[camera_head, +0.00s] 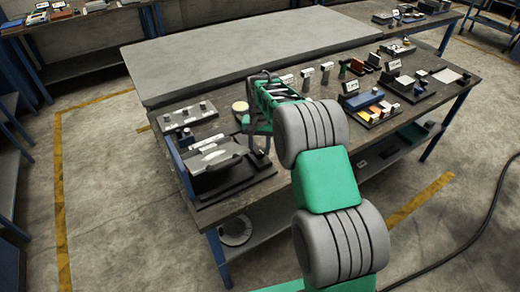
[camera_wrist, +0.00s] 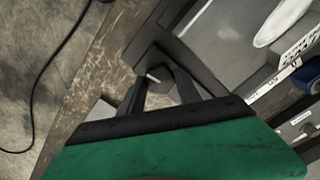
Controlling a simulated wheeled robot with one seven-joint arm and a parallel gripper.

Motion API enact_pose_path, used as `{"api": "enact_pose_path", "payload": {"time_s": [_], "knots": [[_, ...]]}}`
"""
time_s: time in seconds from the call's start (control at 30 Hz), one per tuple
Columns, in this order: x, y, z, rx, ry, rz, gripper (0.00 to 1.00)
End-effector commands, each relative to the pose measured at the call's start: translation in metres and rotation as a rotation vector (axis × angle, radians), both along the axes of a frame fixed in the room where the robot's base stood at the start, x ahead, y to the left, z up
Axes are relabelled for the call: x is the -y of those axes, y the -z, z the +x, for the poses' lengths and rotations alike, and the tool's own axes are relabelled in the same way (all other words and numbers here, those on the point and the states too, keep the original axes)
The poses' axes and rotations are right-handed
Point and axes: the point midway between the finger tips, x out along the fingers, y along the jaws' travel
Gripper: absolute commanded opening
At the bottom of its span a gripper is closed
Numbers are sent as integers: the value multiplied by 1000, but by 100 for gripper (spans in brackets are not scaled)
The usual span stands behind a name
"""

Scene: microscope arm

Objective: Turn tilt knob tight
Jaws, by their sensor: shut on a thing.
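The microscope arm (camera_head: 213,160) is a grey and black device with pale labels on a dark base plate, at the near left end of the workbench. In the wrist view its grey body (camera_wrist: 228,45) fills the upper right. My gripper (camera_head: 259,150) points down at the right side of the device. In the wrist view my gripper (camera_wrist: 163,76) has its two dark fingers shut on a small grey knob (camera_wrist: 156,72), taken to be the tilt knob. Only a small part of the knob shows between the fingertips; its threads and the joint behind it are hidden.
The workbench (camera_head: 290,160) carries a knob-topped plate (camera_head: 188,117) behind the device. Several small parts, labels and a tray of coloured pieces (camera_head: 375,110) stand farther right. A large grey slab (camera_head: 240,50) lies along the back. A cable (camera_wrist: 60,60) lies on the floor.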

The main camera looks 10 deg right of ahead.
Motion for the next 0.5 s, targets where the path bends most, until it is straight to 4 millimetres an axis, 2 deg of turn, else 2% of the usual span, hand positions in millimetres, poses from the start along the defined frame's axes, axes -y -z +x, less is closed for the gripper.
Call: {"api": "enact_pose_path", "payload": {"time_s": [0.2,0.5], "knots": [[0,0,0,1,106,0,0],[0,-1,0,1,161,0,0]]}}
